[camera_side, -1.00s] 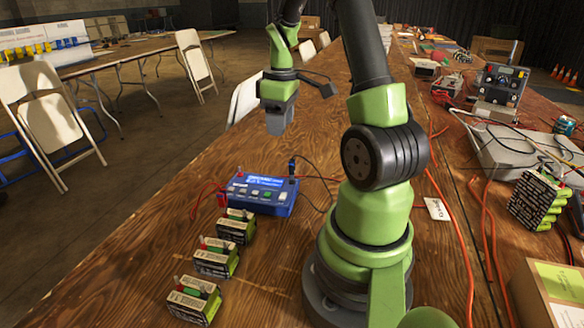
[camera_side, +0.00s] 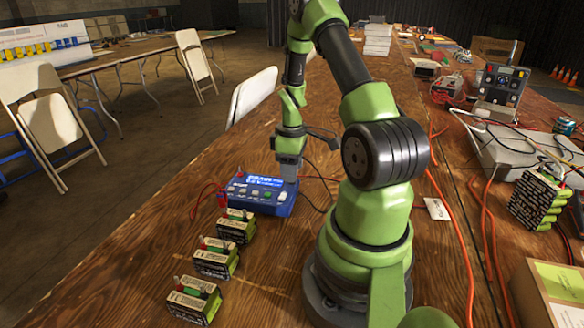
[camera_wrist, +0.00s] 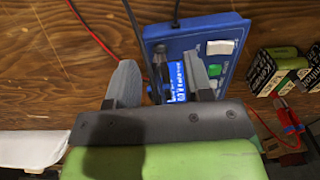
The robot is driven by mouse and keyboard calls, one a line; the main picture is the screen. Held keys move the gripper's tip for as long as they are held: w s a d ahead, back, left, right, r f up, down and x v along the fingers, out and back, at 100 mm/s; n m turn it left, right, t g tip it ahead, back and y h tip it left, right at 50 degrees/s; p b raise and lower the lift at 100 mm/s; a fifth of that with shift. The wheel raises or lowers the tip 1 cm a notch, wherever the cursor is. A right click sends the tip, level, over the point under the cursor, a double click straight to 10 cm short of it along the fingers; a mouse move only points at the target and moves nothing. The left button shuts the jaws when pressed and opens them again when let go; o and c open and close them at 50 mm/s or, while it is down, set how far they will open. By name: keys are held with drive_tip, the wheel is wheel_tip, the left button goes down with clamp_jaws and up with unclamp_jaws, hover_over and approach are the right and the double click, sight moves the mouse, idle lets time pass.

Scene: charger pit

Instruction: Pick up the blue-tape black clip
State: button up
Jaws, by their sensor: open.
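The black clip (camera_wrist: 158,62) shows in the wrist view at the edge of the blue charger (camera_wrist: 220,28), with a black lead running up from it. Its blue tape is hard to make out against the charger's blue. In the side view the clip is hidden behind my gripper (camera_side: 289,175), which points down at the right end of the charger (camera_side: 257,193). My gripper is open, and in the wrist view its two fingers (camera_wrist: 158,66) stand on either side of the clip. I cannot tell whether either finger touches it.
A red clip (camera_side: 222,200) with a red lead is at the charger's left end. Several battery packs (camera_side: 216,258) stand in a row on the wooden table in front of the charger. An orange cord (camera_side: 456,235) runs along the right. The table behind the charger is mostly clear.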

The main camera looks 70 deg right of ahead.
drive_tip(key=shift+f, duration=0.1)
drive_tip(key=shift+c, duration=0.5)
drive_tip(key=c, duration=0.7)
wheel_tip(320, 180, up, 10)
drive_tip(key=shift+r, duration=0.1)
